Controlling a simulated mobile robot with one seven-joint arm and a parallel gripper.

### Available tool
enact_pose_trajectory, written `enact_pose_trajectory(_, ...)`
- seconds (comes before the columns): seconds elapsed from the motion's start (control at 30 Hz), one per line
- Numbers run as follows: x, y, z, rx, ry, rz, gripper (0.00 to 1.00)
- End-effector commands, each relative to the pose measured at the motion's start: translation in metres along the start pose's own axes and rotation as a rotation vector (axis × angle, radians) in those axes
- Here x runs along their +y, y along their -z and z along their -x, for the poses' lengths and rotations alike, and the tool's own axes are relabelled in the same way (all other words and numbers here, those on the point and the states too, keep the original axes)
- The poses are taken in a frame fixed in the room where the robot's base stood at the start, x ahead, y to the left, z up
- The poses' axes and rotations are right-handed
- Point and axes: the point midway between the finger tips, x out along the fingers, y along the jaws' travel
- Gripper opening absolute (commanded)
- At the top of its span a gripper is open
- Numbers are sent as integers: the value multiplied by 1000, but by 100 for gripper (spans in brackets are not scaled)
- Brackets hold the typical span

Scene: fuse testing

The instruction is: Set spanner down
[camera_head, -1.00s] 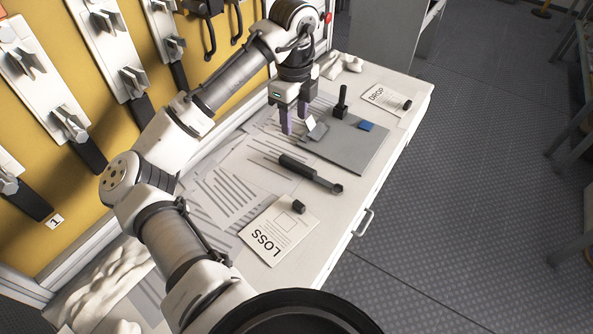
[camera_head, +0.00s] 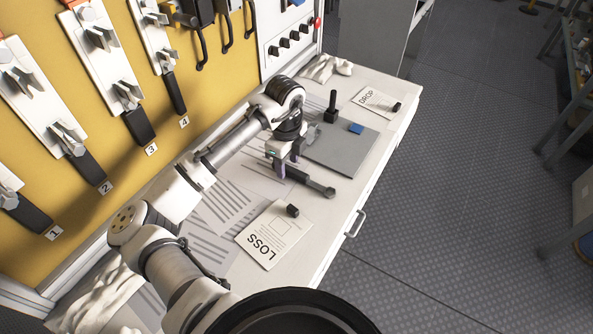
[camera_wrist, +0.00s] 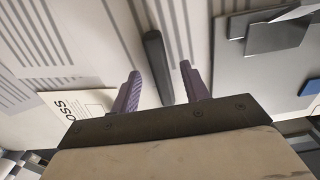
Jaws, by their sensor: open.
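The spanner (camera_head: 313,183), a dark tool with a thick handle and a narrower head at its right end, lies on the white bench top (camera_head: 325,225). In the wrist view its dark handle (camera_wrist: 157,66) shows between and beyond my two purple fingers. My gripper (camera_head: 284,170) is over the handle end of the spanner, with its fingers apart on either side. In the wrist view my gripper (camera_wrist: 160,85) is open, with gaps between the handle and both fingers. The spanner's head is hidden in the wrist view.
A grey plate (camera_head: 350,150) with a black upright post (camera_head: 331,106) and a blue block (camera_head: 356,128) lies behind the spanner. A LOSS card (camera_head: 262,236) with a small black block is in front. A DROP card (camera_head: 372,101) lies at the far right. Fuse holders line the yellow wall.

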Motion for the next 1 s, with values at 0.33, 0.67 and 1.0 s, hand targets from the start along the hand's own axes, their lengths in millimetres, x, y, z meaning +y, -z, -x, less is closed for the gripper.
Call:
enact_pose_trajectory(0.33,0,0,-8,1,1,0,42)
enact_pose_trajectory(0.67,0,0,-7,0,1,0,0)
enact_pose_trajectory(1.0,0,0,-5,0,1,0,0)
